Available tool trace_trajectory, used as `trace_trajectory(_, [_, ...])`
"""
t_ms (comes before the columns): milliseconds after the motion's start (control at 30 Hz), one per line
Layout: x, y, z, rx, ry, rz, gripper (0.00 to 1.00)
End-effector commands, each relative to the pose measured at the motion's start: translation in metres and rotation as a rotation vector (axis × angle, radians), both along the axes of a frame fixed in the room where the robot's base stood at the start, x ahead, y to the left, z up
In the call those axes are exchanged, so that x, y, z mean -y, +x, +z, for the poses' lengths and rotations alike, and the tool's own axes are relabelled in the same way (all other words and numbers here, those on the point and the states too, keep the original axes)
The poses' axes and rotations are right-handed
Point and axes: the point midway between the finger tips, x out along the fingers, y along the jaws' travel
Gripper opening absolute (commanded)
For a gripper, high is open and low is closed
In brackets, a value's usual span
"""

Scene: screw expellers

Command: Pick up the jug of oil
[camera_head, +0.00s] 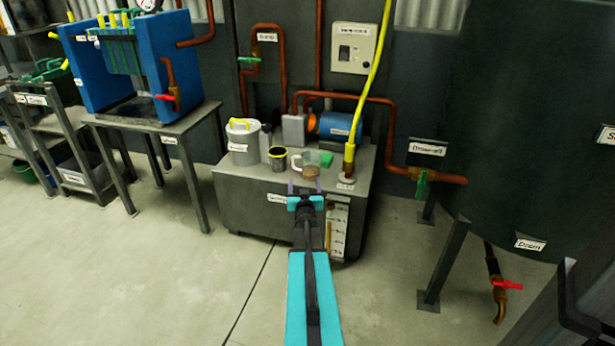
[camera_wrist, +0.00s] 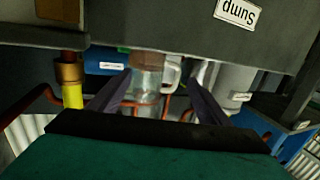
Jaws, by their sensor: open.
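The jug of oil (camera_head: 311,169) is a clear jug with a handle on its left and brownish contents low inside. It stands on the front part of the grey sump tank's top (camera_head: 240,181). My gripper (camera_head: 305,187) is open and empty, at the tank's front edge just in front of the jug. In the wrist view, which looks upside down, the jug (camera_wrist: 146,84) shows between the two dark fingers, with its handle (camera_wrist: 172,75) toward the right finger. I cannot tell whether the fingers touch it.
A white bucket (camera_head: 243,145), a dark can with a yellow rim (camera_head: 277,160) and a green item (camera_head: 326,159) stand near the jug. A yellow hose (camera_head: 368,90) rises to its right. A blue motor (camera_head: 335,126) and red-brown pipes are behind. The floor in front is clear.

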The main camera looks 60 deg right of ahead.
Motion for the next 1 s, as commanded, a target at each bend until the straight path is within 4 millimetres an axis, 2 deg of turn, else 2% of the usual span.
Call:
trace_trajectory(100, [0.017, -0.014, 0.006, 0.027, -0.041, -0.025, 0.71])
trace_trajectory(267, [0.022, -0.019, 0.013, 0.038, -0.059, -0.033, 0.71])
trace_trajectory(667, [0.024, -0.016, 0.013, 0.037, -0.057, -0.032, 0.71])
trace_trajectory(1000, [0.048, 0.000, 0.011, 0.037, -0.057, -0.031, 0.71])
